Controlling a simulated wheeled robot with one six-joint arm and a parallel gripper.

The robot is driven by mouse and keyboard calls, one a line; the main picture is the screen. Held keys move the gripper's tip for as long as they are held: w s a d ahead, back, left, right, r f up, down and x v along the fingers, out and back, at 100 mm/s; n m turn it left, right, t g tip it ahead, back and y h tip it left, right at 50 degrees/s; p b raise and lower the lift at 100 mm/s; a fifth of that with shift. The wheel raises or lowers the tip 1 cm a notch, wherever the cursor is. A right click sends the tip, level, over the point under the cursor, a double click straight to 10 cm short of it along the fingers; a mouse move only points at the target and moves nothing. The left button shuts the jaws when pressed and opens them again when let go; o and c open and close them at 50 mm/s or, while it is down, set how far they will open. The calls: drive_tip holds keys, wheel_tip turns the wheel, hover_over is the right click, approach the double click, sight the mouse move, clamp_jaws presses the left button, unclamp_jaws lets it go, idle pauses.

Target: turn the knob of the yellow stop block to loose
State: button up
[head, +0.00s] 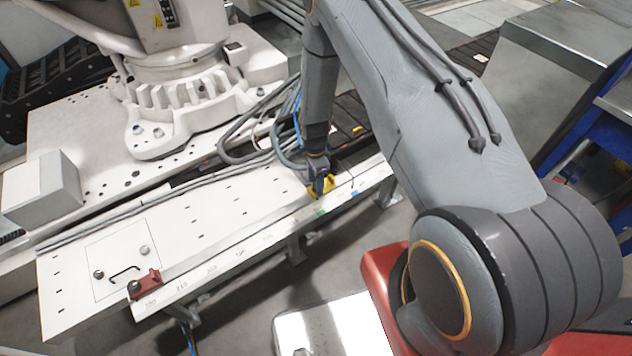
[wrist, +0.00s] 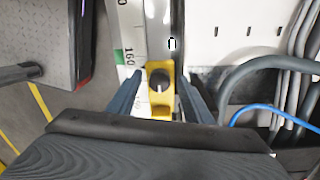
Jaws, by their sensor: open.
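The yellow stop block (wrist: 158,108) sits on the rail between my gripper's fingers in the wrist view. Its round black knob (wrist: 159,78) faces the camera, with a short pale line running up and down in the picture. My gripper (wrist: 159,76) is open, one finger on each side of the block, with the knob between the fingers. I cannot tell whether the fingers touch the block. In the head view my gripper (head: 318,184) points down at the yellow block, partly hiding it; the knob is hidden there.
A numbered scale (wrist: 132,55) with a green mark runs beside the rail. A red stop block (head: 146,284) sits at the rail's near left end. Grey cables and a blue one (wrist: 262,107) lie right of my gripper in the wrist view. A large white robot base (head: 190,100) stands behind.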

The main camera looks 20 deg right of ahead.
drive_tip(key=c, duration=1.1)
drive_tip(key=shift+o, duration=0.2)
drive_tip(key=n+b, duration=0.1)
drive_tip(key=n, duration=0.3)
drive_tip(key=shift+n, duration=0.4)
drive_tip(key=n+b, duration=0.1)
drive_tip(key=n, duration=0.4)
drive_tip(key=shift+s+h, duration=0.1)
drive_tip(key=shift+h, duration=0.2)
drive_tip(key=n+b, duration=0.1)
drive_tip(key=n, duration=0.6)
drive_tip(key=shift+n+t, duration=0.3)
drive_tip(key=n, duration=0.6)
drive_tip(key=shift+d+b, duration=0.1)
drive_tip(key=shift+b, duration=0.2)
drive_tip(key=shift+n, duration=0.3)
